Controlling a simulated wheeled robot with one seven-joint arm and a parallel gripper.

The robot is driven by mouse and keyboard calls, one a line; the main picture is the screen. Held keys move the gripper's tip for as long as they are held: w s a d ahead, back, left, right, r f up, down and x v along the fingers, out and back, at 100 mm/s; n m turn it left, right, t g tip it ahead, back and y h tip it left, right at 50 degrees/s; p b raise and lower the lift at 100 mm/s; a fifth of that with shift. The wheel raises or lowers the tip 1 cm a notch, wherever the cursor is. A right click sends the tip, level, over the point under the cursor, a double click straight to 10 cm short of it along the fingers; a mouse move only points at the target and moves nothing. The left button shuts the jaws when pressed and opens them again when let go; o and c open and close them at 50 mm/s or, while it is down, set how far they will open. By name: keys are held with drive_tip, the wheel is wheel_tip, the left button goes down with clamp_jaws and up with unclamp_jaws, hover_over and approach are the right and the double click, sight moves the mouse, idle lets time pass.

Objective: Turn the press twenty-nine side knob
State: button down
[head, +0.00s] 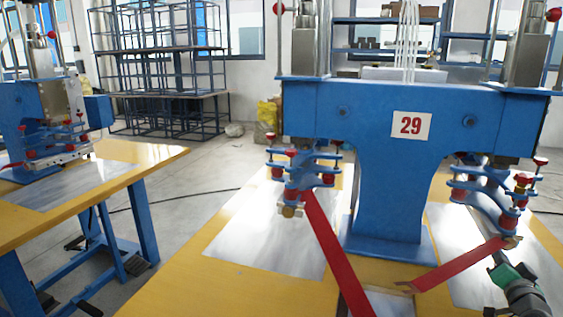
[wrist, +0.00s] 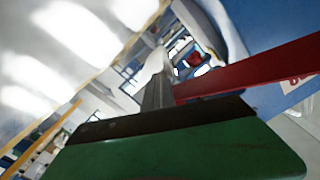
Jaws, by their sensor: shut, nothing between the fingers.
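The blue press (head: 388,160) carries a white plate with a red "29" (head: 411,125). Clamp assemblies with small red knobs hang at both sides, the left one (head: 302,180) and the right one (head: 488,195). I cannot tell which knob is the side knob. My gripper (head: 497,257) is at lower right in the head view, just below the right clamp and close to the outer end of the right red bar (head: 460,264). Its fingers (wrist: 157,75) are shut with nothing between them, pointing up past the red bar (wrist: 250,75) in the wrist view. Contact is unclear.
A left red bar (head: 335,255) slopes from the left clamp down to the front. The yellow table (head: 235,268) has grey metal plates on both sides of the press. Another press (head: 45,120) stands on a table at left. Shelving racks are behind.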

drive_tip(key=shift+s+d+f+b, duration=0.2)
drive_tip(key=shift+d+b, duration=0.25)
drive_tip(key=shift+b, duration=0.6)
drive_tip(key=shift+s+d+f+b, duration=0.15)
drive_tip(key=shift+d+b, duration=0.25)
drive_tip(key=shift+b, duration=0.65)
drive_tip(key=shift+d+f+b, duration=0.1)
drive_tip(key=shift+d+b, duration=0.2)
drive_tip(key=shift+b, duration=0.3)
drive_tip(key=shift+d, duration=0.15)
drive_tip(key=shift+f+b, duration=0.35)
drive_tip(key=shift+b, duration=0.3)
drive_tip(key=v, duration=0.1)
drive_tip(key=b+v, duration=0.1)
drive_tip(key=v, duration=0.1)
drive_tip(key=b+v, duration=0.1)
drive_tip(key=v, duration=0.1)
drive_tip(key=shift+s+f, duration=0.2)
drive_tip(key=shift+f, duration=0.1)
drive_tip(key=shift+s+a+r, duration=0.1)
drive_tip(key=shift+s+a, duration=0.2)
